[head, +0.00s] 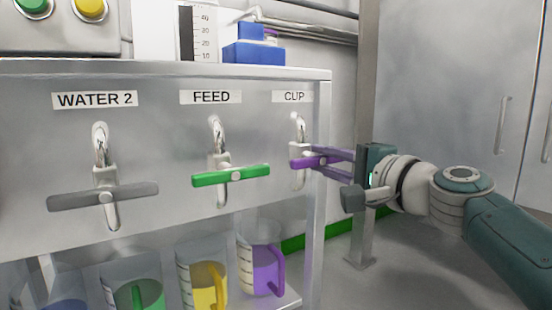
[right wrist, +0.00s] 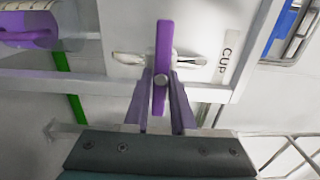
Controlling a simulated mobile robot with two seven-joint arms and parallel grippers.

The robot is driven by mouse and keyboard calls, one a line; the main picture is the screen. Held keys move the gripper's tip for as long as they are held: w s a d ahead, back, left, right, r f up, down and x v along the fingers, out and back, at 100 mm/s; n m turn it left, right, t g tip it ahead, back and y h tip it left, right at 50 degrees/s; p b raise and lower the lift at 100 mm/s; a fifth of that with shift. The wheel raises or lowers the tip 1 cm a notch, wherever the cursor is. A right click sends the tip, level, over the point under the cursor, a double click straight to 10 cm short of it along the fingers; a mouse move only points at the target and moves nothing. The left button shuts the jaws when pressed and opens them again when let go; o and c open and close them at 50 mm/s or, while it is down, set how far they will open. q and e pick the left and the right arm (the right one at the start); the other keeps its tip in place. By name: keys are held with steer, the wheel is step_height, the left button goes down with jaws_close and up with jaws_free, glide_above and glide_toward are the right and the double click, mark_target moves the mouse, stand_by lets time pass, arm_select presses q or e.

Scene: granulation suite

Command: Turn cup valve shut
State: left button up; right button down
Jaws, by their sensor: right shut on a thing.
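The cup valve is a steel tap (head: 300,132) under the CUP label (head: 294,97), on the right of the panel. Its purple handle (head: 298,163) lies roughly level, across the pipe. The purple handle also shows in the right wrist view (right wrist: 164,40), crosswise to the steel pipe (right wrist: 190,60). My right gripper (head: 320,160) reaches in from the right and is shut on the handle. In the right wrist view the two fingers (right wrist: 161,84) stand on either side of it, near its pivot. My left gripper is not in view.
The FEED valve with its green handle (head: 231,176) and the WATER 2 valve with its grey handle (head: 75,199) are to the left. A purple jug (head: 268,270) stands below the cup valve, beside a yellow jug (head: 209,285). A metal post (head: 364,220) stands behind my gripper.

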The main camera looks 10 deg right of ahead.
steer(key=c, duration=0.8)
jaws_free()
steer(key=shift+o, duration=0.2)
steer(key=shift+s, duration=0.1)
steer(key=shift+s+d+p, duration=0.15)
steer(key=shift+s+p, duration=0.1)
steer(key=shift+p, duration=0.15)
steer(key=p+v, duration=0.3)
steer(key=v, duration=0.6)
